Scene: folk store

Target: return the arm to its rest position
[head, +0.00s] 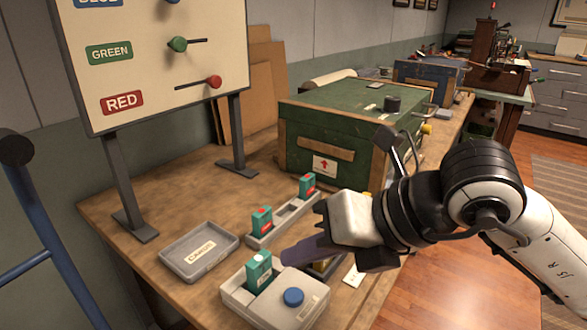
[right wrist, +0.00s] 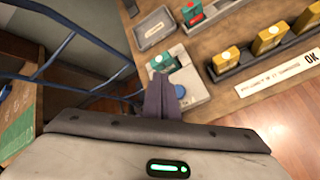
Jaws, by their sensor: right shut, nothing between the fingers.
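My right arm comes in from the right in the head view. Its gripper (head: 290,256) is shut and empty, with its fingertips above the grey device with a blue button (head: 293,297). In the right wrist view the shut purple fingers (right wrist: 160,95) point at the same grey device (right wrist: 193,98). A teal cartridge (head: 260,271) stands in the device's slot, and it also shows in the right wrist view (right wrist: 163,61). Whether the fingers touch the device cannot be told. My left gripper is not in view.
A grey tray (head: 199,251) and a rack (head: 283,220) with two teal cartridges are on the wooden table. Behind is a green box (head: 345,125). A sign board (head: 150,60) on posts stands at left. A blue rail (head: 55,245) is at far left. Yellow cartridges (right wrist: 226,57) sit in another rack.

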